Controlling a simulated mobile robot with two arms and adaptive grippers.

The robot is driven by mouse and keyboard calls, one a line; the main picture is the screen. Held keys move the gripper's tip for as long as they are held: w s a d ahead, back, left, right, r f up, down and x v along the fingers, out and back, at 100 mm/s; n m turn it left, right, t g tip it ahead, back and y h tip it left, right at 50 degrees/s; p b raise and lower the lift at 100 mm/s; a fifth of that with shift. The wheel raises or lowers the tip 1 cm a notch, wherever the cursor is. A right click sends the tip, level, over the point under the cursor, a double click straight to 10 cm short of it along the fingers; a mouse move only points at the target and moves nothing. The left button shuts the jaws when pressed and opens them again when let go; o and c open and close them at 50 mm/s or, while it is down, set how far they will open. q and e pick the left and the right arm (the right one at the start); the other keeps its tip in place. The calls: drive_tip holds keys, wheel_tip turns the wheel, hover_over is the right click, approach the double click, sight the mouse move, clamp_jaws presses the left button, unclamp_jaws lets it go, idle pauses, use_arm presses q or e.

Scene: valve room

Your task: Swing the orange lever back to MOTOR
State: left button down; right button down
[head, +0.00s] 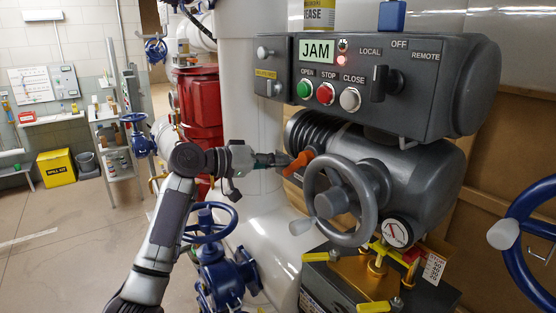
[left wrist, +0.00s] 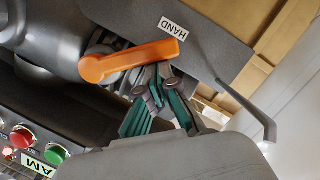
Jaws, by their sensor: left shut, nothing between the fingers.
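The orange lever (head: 299,163) is on the grey actuator (head: 420,185), behind the grey handwheel (head: 340,200). In the left wrist view the lever (left wrist: 130,60) has its free end beside a white label (left wrist: 173,28) reading HAND. No MOTOR label is readable. My left gripper (head: 284,160) reaches in from the left, its fingers shut with nothing between them. In the left wrist view the fingertips (left wrist: 158,80) are right at the lever's side; I cannot tell whether they touch it. My right gripper is not in view.
The control panel (head: 385,55) shows JAM and a lit red lamp above the lever. A gauge (head: 397,232) and brass fittings (head: 365,275) sit below the handwheel. Open floor (head: 60,245) lies at left.

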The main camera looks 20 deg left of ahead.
sight(288, 175)
use_arm(q)
drive_tip(key=shift+f, duration=0.15)
drive_tip(key=f+n, duration=0.1)
drive_tip(key=d+n+h+p, duration=0.1)
drive_tip(key=n, duration=0.1)
drive_tip(key=s+f+n, duration=0.1)
drive_tip(key=shift+s+d+f, duration=0.1)
drive_tip(key=shift+d+f, duration=0.2)
drive_tip(key=shift+s+d+f+n+h+p, duration=0.25)
drive_tip(key=shift+d+n+p, duration=0.05)
drive_tip(key=shift+n, duration=0.45)
drive_tip(key=shift+s+d+f+n+h+p, duration=0.2)
drive_tip(key=shift+d+n+h+p, duration=0.15)
drive_tip(key=shift+n, duration=0.35)
drive_tip(key=shift+s+d+f+n+h+p, duration=0.2)
drive_tip(key=shift+s+d+f+n+p, duration=0.1)
drive_tip(key=shift+n, duration=0.45)
drive_tip(key=shift+w, duration=0.15)
